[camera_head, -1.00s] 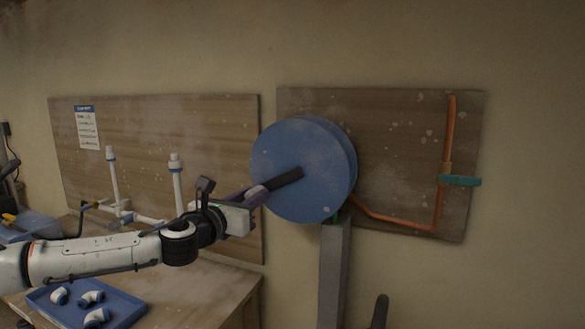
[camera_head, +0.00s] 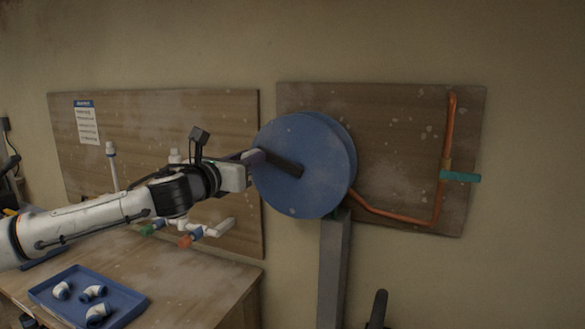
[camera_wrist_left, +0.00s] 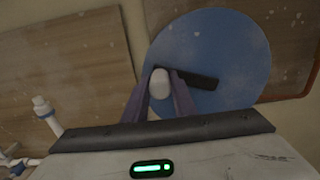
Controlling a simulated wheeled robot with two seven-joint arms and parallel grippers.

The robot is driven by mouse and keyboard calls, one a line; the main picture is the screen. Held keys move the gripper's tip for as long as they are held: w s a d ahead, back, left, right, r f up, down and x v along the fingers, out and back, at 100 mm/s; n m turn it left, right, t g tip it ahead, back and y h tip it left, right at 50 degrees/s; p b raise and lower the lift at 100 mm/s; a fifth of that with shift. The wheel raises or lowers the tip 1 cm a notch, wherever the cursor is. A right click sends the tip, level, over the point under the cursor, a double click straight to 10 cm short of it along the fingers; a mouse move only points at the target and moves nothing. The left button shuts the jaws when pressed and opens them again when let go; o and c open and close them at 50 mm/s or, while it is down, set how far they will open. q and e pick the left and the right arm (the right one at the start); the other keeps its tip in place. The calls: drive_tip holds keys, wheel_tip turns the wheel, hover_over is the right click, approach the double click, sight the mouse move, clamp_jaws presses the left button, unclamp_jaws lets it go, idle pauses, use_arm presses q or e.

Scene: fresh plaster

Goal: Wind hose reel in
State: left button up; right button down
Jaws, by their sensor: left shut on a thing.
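The blue hose reel (camera_head: 318,190) stands upright on a grey post (camera_head: 333,270) in front of the wall. Its dark crank arm (camera_head: 284,165) points up and left from the hub. My left gripper (camera_head: 254,160) is at the crank's outer end, at the reel's left edge. In the left wrist view, its two fingers are shut around the white crank knob (camera_wrist_left: 160,83), with the crank arm (camera_wrist_left: 200,80) running right across the blue disc (camera_wrist_left: 225,50). The knob is hidden by the gripper in the head view. The hose is not clearly visible. My right gripper is not in view.
A wooden board (camera_head: 400,130) behind the reel carries a copper pipe (camera_head: 395,216) and a teal valve handle (camera_head: 460,177). At lower left, a workbench (camera_head: 190,285) holds a blue tray (camera_head: 130,301) with white elbow fittings. A dark upright object (camera_head: 379,308) shows at the bottom.

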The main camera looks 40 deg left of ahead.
use_arm(q)
drive_tip(key=shift+d+r, duration=0.15)
drive_tip(key=shift+d, duration=0.1)
drive_tip(key=d+r, duration=0.1)
drive_tip(key=w+d+r, duration=0.1)
drive_tip(key=d+r, duration=0.1)
drive_tip(key=shift+d+r, duration=0.1)
drive_tip(key=shift+r, duration=0.1)
